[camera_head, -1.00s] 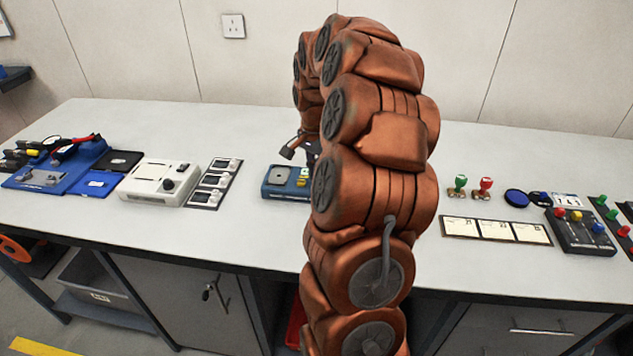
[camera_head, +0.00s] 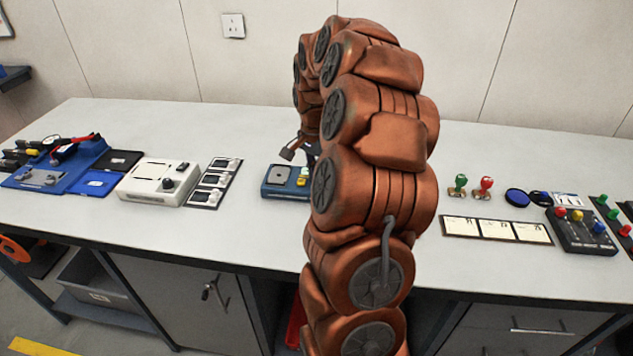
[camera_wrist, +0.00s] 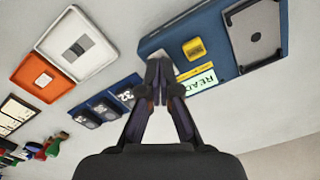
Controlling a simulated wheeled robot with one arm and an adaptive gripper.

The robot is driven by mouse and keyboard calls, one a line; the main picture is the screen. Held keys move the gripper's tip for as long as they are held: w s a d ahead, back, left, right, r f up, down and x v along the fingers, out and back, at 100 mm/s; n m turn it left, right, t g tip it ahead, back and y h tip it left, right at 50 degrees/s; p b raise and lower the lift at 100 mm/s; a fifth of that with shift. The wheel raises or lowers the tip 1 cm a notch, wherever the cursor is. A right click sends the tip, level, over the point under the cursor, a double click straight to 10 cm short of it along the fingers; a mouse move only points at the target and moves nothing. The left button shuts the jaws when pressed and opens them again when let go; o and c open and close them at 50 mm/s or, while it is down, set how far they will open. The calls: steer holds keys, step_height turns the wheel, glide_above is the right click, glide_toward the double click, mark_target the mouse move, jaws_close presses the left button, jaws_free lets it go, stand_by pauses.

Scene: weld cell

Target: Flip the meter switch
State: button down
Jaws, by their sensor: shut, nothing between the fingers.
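The blue meter (camera_head: 276,190) stands on the bench left of my arm, its right part hidden by the arm. In the wrist view the meter (camera_wrist: 224,55) shows a grey plate, a square yellow part (camera_wrist: 194,48) and a pale green label reading "READ" (camera_wrist: 200,84). My gripper (camera_wrist: 160,62) is shut and empty. Its fingertips overlap the meter's edge near the yellow part; I cannot tell whether they touch. They cover part of the meter's face, and I cannot make out the switch for certain.
Left of the meter are a dark strip of small modules (camera_head: 214,183) and a white box with a black knob (camera_head: 150,182). To the right are green and red stamps (camera_head: 485,187), a card strip (camera_head: 495,230) and a button box (camera_head: 580,232). The bench front is mostly clear.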

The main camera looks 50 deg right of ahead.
steer(key=shift+f+b, duration=0.55)
steer(key=shift+f, duration=0.3)
stand_by(0.6)
steer(key=shift+r, duration=3.5)
